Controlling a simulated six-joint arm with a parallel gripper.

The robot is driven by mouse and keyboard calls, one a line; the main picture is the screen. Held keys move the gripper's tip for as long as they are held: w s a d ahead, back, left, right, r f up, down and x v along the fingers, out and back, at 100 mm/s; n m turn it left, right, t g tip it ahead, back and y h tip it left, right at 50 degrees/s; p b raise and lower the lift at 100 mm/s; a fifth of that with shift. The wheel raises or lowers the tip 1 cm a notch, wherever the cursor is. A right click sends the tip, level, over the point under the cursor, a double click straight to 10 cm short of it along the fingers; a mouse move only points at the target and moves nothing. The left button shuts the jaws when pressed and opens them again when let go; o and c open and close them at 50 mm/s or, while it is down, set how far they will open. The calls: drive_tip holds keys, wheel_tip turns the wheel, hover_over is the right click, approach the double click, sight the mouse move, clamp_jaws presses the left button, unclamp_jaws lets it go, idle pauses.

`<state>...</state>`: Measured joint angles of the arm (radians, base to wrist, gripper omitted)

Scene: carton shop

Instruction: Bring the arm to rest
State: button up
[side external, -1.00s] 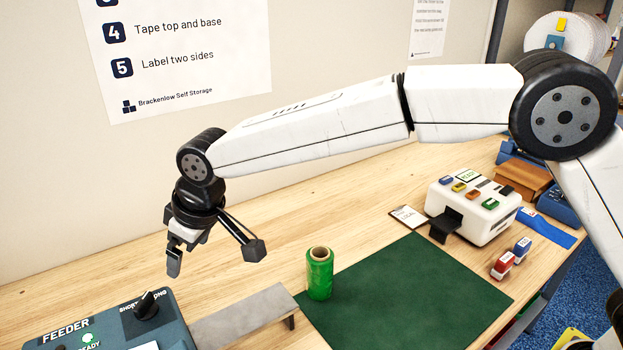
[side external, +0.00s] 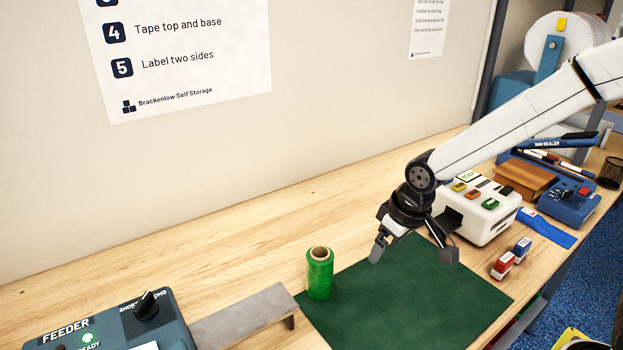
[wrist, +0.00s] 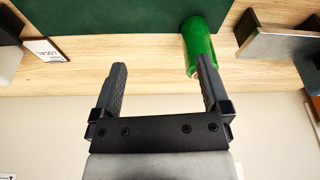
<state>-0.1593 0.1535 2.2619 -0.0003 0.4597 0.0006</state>
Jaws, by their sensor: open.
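My gripper (side external: 378,248) is above the back part of the dark green mat (side external: 425,305), in front of the white label machine. In the wrist view my gripper (wrist: 163,80) has its two fingers wide apart with nothing between them. A green roll (side external: 319,275) stands upright at the mat's left edge, to the left of my gripper. The roll also shows in the wrist view (wrist: 197,42), partly behind the right finger.
The white machine (side external: 478,210) with coloured buttons stands close behind my gripper. Red (side external: 502,265) and blue (side external: 521,249) stamps sit right of the mat. A grey ramp (side external: 243,316) and the feeder (side external: 115,325) are at the left. The wooden bench (side external: 170,262) is clear along the wall.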

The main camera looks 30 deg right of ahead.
drive_tip(key=s+d+f+m, duration=0.1)
drive_tip(key=s+d+f, duration=0.1)
drive_tip(key=s+d, duration=0.4)
drive_tip(key=s, duration=0.2)
drive_tip(key=shift+s+f+m, duration=0.35)
drive_tip(key=shift+m, duration=0.05)
